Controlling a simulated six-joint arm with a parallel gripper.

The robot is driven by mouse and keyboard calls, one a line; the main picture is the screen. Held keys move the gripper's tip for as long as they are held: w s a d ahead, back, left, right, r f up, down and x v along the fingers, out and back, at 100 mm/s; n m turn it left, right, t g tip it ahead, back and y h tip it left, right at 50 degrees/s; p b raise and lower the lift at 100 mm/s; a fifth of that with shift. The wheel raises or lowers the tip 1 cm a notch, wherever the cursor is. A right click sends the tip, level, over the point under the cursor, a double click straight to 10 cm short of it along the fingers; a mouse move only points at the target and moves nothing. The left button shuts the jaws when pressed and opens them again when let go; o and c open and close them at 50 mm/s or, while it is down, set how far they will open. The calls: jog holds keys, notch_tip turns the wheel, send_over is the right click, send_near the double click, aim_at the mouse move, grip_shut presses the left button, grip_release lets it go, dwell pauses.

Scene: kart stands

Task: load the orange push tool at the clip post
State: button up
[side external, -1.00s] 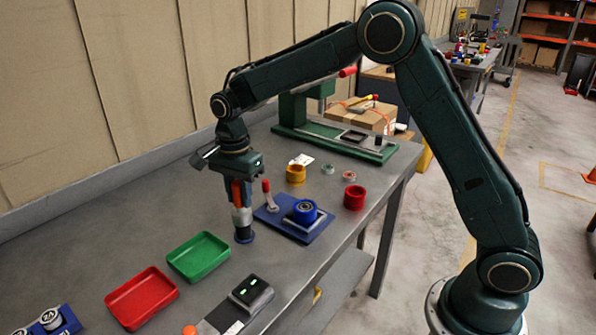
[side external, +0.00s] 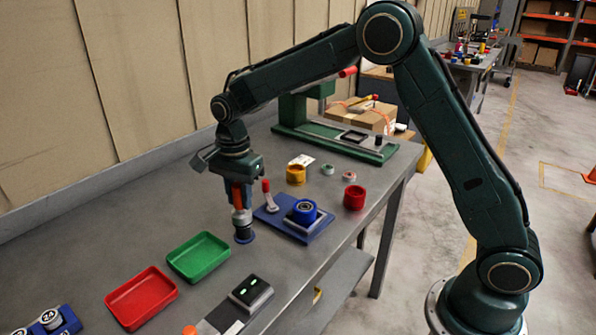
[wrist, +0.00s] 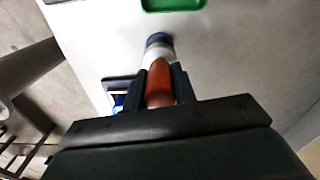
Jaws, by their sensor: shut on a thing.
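My gripper (side external: 239,200) points down and is shut on the orange push tool (side external: 237,192). In the wrist view the gripper (wrist: 161,88) has its dark fingers on both sides of the orange tool (wrist: 158,72). Directly below the tool is a pale upright piece with a round dark blue foot, which looks like the clip post (side external: 244,236). It also shows in the wrist view (wrist: 157,40). The tool is upright and in line with it, and the two seem to touch. I cannot tell how far they overlap or see a clip.
A blue plate (side external: 278,230) with a red-handled clamp and blue ring is close on the right. A green tray (side external: 198,258) and red tray (side external: 141,298) are at the lower left. A black box (side external: 251,292) is in front. A green press (side external: 345,146) stands behind.

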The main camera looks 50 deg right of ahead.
jog(key=shift+r, duration=0.1)
jog(key=shift+r, duration=3.45)
jog(key=shift+d, duration=0.1)
